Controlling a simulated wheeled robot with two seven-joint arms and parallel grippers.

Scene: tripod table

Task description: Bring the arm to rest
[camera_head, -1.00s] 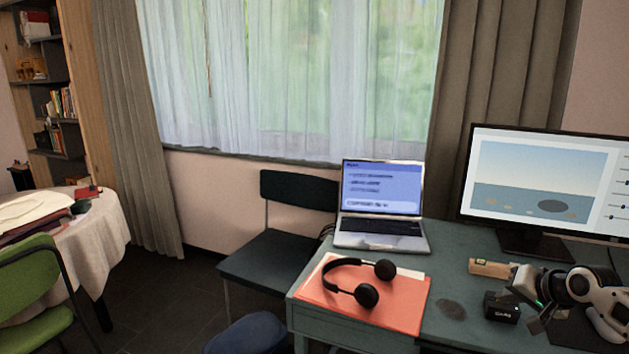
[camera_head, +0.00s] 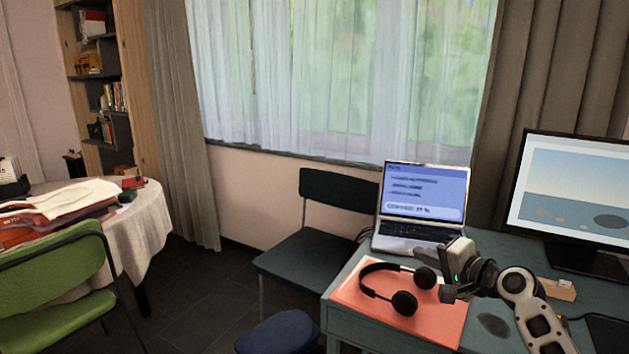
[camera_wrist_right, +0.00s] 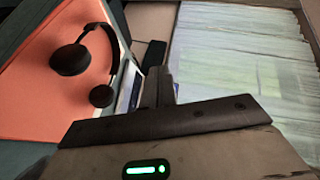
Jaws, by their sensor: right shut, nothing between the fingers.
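My right gripper (camera_head: 449,292) is over the desk (camera_head: 365,323), at the right edge of the red folder (camera_head: 440,320) and just right of the black headphones (camera_head: 388,287). Its closed fingers (camera_wrist_right: 158,85) show in the right wrist view with nothing between them. There the headphones (camera_wrist_right: 85,62) lie on the folder (camera_wrist_right: 30,95), left of the fingers and apart from them. My left gripper is not in view.
An open laptop (camera_head: 425,195) stands behind the headphones and a monitor (camera_head: 570,190) at the right. A small wooden block (camera_head: 558,289) lies behind my right arm. A dark chair (camera_head: 312,255) stands left of the desk.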

